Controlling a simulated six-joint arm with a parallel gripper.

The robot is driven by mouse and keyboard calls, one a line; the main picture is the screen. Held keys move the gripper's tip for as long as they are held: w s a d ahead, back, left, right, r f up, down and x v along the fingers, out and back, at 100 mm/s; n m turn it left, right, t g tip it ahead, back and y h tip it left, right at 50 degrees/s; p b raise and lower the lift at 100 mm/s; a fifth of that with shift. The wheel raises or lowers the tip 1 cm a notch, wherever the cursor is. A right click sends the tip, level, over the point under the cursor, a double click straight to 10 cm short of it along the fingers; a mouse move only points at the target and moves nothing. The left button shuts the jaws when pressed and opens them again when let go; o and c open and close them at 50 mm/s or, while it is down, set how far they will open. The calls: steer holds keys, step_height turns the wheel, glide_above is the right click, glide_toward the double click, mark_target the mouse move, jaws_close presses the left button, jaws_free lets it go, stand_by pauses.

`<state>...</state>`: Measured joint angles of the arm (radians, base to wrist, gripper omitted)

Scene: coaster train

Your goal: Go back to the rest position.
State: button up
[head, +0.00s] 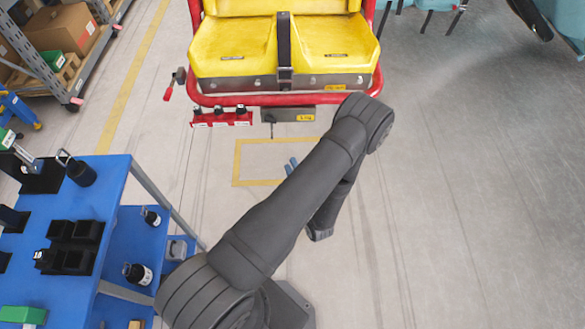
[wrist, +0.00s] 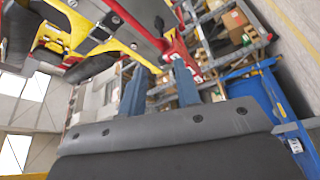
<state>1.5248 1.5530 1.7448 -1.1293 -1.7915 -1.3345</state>
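My gripper shows in the wrist view (wrist: 157,78) with its two blue fingers apart and nothing held between them. In the head view its blue fingertips (head: 291,166) show just beyond my dark arm, over the floor in front of the coaster car. The rest of the gripper is mostly hidden behind the arm there. The yellow two-seat coaster car (head: 235,48) with its red frame stands at the top middle of the head view. The gripper is apart from it. The car also shows tilted at the top left of the wrist view (wrist: 62,22).
A blue workbench (head: 105,185) with black holders, dark bottles and a green block stands at the left. A shelf with cardboard boxes (head: 62,30) is at the upper left. A red rack (head: 222,118) hangs at the car's front. The floor at the right (head: 480,200) is clear.

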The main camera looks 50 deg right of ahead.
mark_target(271, 122)
stand_by(0.5)
steer(key=x, duration=1.7)
steer(key=shift+w+d+r, duration=0.1)
steer(key=shift+w+d, duration=0.05)
steer(key=shift+w, duration=0.05)
steer(key=v, duration=1.7)
steer(key=w+d+r+m+h, duration=0.1)
steer(key=w+d+m+h, duration=0.1)
steer(key=w+m, duration=0.3)
steer(key=w+d+r+m+h, duration=0.1)
steer(key=w+d+m, duration=0.3)
steer(key=w, duration=0.6)
steer(key=shift+w+d+m+h, duration=0.3)
steer(key=shift+m+h, duration=0.3)
steer(key=shift+h, duration=0.2)
steer(key=shift+a, duration=0.1)
